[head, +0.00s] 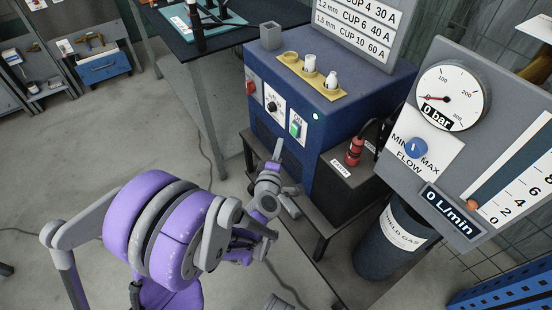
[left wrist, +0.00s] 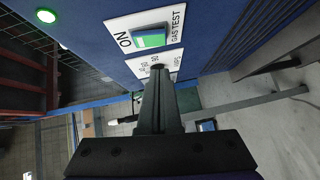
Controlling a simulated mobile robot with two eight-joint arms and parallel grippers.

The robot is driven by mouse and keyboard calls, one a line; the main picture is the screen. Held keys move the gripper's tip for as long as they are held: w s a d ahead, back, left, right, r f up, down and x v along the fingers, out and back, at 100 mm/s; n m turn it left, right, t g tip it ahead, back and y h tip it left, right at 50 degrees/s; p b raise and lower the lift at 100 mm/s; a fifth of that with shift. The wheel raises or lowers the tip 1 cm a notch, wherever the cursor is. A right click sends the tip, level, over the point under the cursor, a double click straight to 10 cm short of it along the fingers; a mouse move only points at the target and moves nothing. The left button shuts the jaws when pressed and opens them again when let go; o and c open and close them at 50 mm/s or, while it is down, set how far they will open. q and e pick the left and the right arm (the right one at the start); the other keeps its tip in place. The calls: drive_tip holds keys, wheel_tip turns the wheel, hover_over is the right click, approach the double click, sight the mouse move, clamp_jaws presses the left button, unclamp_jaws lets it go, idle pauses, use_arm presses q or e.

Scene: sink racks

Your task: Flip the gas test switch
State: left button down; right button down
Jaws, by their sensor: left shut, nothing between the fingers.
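The gas test switch (head: 295,128) is a green rocker on a white plate on the front of the blue welding machine (head: 345,110). In the left wrist view the switch (left wrist: 151,38) shows close up, with "ON" at one end and "GAS TEST" beside it. My left gripper (head: 278,150) is shut and empty, in front of the machine, a little below and left of the switch. In the left wrist view its closed fingers (left wrist: 158,78) point toward the panel, overlapping the neighbouring dial plate (left wrist: 152,64). Contact with the panel cannot be told. My right gripper is not seen.
A black rotary knob (head: 272,106) and a red switch (head: 250,88) sit left of the gas test plate. A green lamp (head: 316,116) glows to its right. A gas panel (head: 470,140) reads 0 bar and 0 L/min. A cylinder (head: 392,240) stands below.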

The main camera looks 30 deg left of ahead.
sight(293, 134)
use_arm(q)
drive_tip(key=shift+w+d+f, duration=0.1)
drive_tip(key=shift+w+d, duration=0.1)
drive_tip(key=shift+w, duration=0.55)
drive_tip(key=shift+w+d+f, duration=0.1)
drive_tip(key=shift+w+d, duration=0.05)
drive_tip(key=shift+w, duration=0.65)
drive_tip(key=shift+w+d+f, duration=0.1)
drive_tip(key=shift+w+d, duration=0.1)
drive_tip(key=shift+w, duration=0.55)
drive_tip(key=shift+w+d+f+b, duration=0.1)
drive_tip(key=shift+w+f+b, duration=0.2)
drive_tip(key=shift+b, duration=0.3)
drive_tip(key=shift+r, duration=0.15)
